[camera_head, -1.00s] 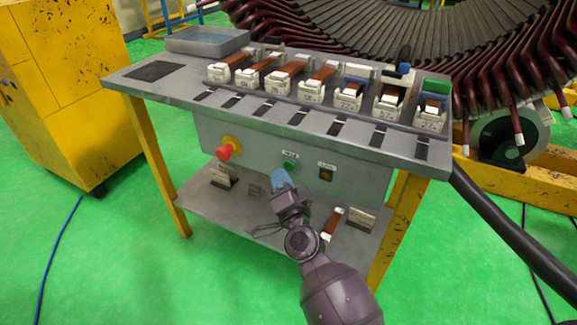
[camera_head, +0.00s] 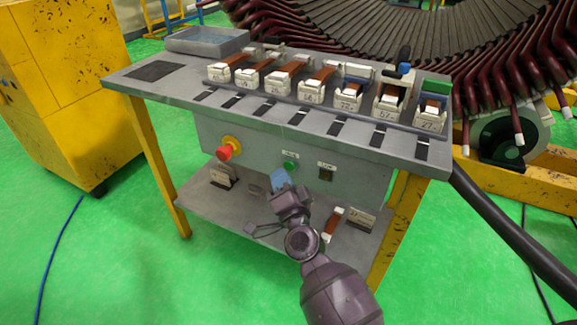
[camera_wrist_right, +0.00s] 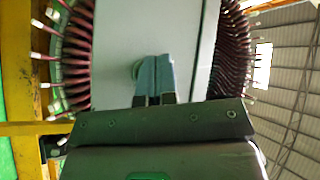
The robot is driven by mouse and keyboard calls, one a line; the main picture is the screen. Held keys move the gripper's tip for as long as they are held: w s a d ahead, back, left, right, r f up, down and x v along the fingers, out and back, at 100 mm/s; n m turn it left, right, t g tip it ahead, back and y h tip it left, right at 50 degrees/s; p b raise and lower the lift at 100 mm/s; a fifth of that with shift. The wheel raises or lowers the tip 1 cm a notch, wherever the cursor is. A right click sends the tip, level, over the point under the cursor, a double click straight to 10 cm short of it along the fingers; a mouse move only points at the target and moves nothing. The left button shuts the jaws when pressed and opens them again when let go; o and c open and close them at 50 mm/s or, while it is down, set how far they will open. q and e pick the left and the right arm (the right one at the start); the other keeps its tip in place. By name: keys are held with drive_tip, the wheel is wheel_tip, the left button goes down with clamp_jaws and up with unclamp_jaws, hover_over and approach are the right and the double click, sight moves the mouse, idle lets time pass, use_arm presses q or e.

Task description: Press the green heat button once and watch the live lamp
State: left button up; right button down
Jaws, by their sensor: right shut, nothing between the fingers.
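The green heat button (camera_head: 290,165) sits on the grey front panel (camera_head: 250,150) of the bench. My left gripper is not in view.
A red emergency stop (camera_head: 225,152) on a yellow base is left of the button. Several coil blocks (camera_head: 310,88) stand on the bench top (camera_head: 150,92). A lower shelf (camera_head: 215,208) holds small parts beneath the gripper. The large stator (camera_head: 360,25) is behind.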

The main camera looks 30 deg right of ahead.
drive_tip(key=shift+w+d, duration=0.1)
idle(0.4)
drive_tip(key=shift+w+d, duration=0.15)
drive_tip(key=shift+d, duration=0.1)
drive_tip(key=shift+w+d, duration=0.1)
idle(0.6)
drive_tip(key=shift+w+d, duration=0.15)
idle(0.6)
drive_tip(key=shift+s+a+p, duration=0.35)
drive_tip(key=shift+s+a, duration=0.15)
drive_tip(key=shift+a, duration=0.1)
